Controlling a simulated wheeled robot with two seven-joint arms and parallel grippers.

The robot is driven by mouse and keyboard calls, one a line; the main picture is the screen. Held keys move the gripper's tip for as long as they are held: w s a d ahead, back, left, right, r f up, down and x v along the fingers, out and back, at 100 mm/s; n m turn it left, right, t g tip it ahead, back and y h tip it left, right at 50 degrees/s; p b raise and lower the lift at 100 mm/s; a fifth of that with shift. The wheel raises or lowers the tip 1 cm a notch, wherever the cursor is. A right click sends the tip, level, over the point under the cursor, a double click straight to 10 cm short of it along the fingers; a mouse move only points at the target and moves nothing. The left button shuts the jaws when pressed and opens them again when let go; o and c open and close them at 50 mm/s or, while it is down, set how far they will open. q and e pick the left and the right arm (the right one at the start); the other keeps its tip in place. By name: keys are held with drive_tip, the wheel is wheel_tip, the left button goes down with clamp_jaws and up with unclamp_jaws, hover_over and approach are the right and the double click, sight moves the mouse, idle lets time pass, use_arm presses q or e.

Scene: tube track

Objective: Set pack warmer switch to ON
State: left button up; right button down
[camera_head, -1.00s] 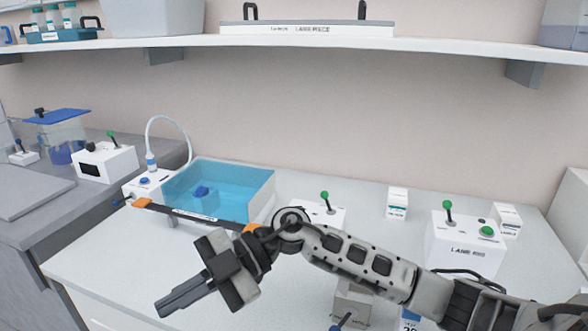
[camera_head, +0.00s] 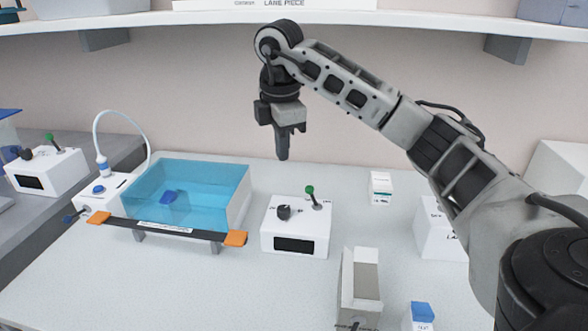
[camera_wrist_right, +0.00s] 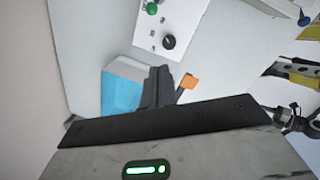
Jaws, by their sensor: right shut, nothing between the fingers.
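A white box (camera_head: 296,243) with a dark display stands on the bench in the middle of the head view. On its top are a black knob (camera_head: 284,212) and a toggle lever with a green tip (camera_head: 309,190), leaning a little to the left. Its labels are too small to read, so I cannot tell if it is the pack warmer. The box also shows in the right wrist view (camera_wrist_right: 185,18). My right gripper (camera_head: 283,157) is shut and empty, pointing down, and appears above the box, apart from it. My left gripper is out of view.
A blue water bath (camera_head: 240,200) with an orange-ended bar across its front stands left of the box. A similar switch box (camera_head: 48,175) is at far left. Small cartons (camera_head: 381,187) and a grey-topped box (camera_head: 361,285) stand to the right. A shelf (camera_head: 200,22) runs above.

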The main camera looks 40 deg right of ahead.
approach(312, 197)
drive_tip(key=w+a+f, duration=0.2)
drive_tip(key=a+f, duration=0.1)
drive_tip(key=w+a+f, duration=0.1)
drive_tip(key=a, duration=0.1)
drive_tip(key=shift+w+a+f, duration=0.2)
drive_tip(key=shift+f, duration=0.1)
drive_tip(key=shift+s+d+f+p, duration=0.1)
drive_tip(key=shift+s+d+p, duration=0.1)
drive_tip(key=shift+d, duration=0.4)
drive_tip(key=shift+s+d+f+p, duration=0.1)
drive_tip(key=shift+s+d+p, duration=0.1)
drive_tip(key=shift+d, duration=0.4)
drive_tip(key=shift+s+d+f+p, duration=0.1)
drive_tip(key=shift+s+d+p, duration=0.1)
drive_tip(key=shift+d, duration=0.45)
